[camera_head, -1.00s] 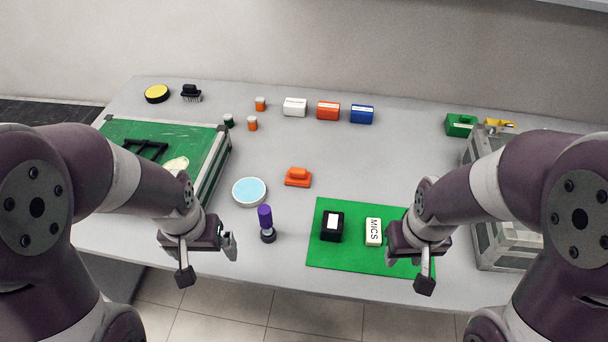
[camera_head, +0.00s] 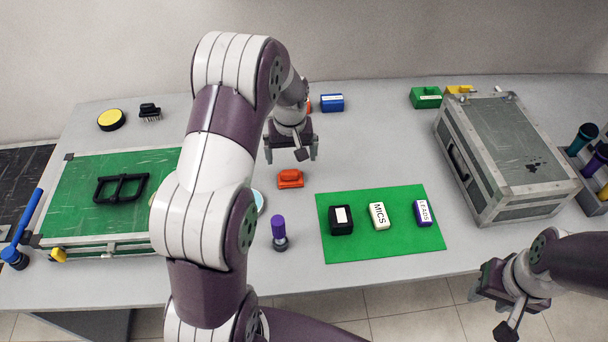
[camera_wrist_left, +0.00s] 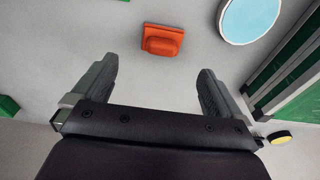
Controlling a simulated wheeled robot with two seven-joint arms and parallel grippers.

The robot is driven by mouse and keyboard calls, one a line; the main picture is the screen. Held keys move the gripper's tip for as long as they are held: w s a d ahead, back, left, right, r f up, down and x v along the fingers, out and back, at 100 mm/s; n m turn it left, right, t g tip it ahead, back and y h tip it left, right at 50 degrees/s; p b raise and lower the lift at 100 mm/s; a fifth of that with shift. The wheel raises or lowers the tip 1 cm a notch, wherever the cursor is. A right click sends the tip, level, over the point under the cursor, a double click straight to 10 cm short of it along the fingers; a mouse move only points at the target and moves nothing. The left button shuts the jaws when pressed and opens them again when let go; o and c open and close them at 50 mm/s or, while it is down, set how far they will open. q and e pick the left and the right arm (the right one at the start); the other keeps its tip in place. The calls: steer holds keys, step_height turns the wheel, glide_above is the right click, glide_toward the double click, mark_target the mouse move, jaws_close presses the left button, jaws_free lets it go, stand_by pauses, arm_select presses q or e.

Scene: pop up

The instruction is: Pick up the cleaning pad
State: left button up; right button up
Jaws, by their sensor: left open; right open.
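An orange handled block (camera_head: 290,180), which looks like the cleaning pad, lies on the grey table. It also shows in the left wrist view (camera_wrist_left: 162,41), beyond the fingertips and roughly between their lines. My left gripper (camera_head: 291,153) is open and empty, points down, and appears just behind the orange block in the head view, apart from it. It also shows in the left wrist view (camera_wrist_left: 157,70). My right gripper (camera_head: 490,306) is open and empty past the table's front edge at the lower right.
A light-blue disc (camera_head: 259,201) is partly hidden by my left arm. A purple-handled tool (camera_head: 279,232) stands in front of the orange block. A green mat (camera_head: 360,247) with small boxes lies to the right. A grey case (camera_head: 510,160) stands further right. A blue box (camera_head: 332,103) is behind.

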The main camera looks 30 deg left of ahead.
mark_target(290, 171)
arm_select(q)
steer(key=f, duration=0.6)
steer(key=w+a+f, duration=0.1)
steer(key=f, duration=0.2)
steer(key=shift+w+a+f, duration=0.1)
steer(key=shift+f, duration=0.2)
steer(key=c, duration=1.1)
